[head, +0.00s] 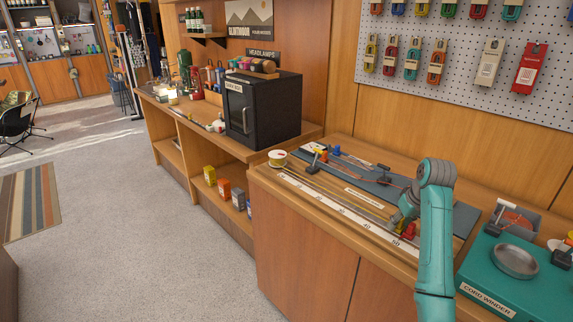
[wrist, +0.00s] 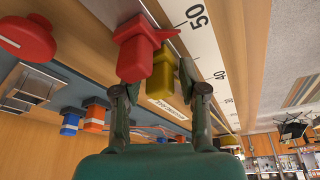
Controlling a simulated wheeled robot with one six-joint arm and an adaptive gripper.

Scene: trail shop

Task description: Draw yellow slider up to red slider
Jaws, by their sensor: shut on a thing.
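My gripper (wrist: 155,88) is shut on the yellow slider (wrist: 162,76), which sits between the fingers in the wrist view. The red slider (wrist: 137,48) is right beside it; whether the two touch is hard to tell. One finger is close against the red slider's side. In the head view my gripper (head: 402,218) is low over the near end of the scale, with the red slider (head: 408,230) by it. The yellow slider is mostly hidden there. The white scale (head: 340,206) with printed numbers runs along the bench; both sliders are near its 50 mark.
A teal cord winder (head: 487,295) with a metal dish (head: 515,262) stands to the right. A blue-grey mat (head: 360,180) with small clamps lies behind the scale. A cord spool (head: 278,158) is at the far end. A black cabinet (head: 265,108) stands on the further counter.

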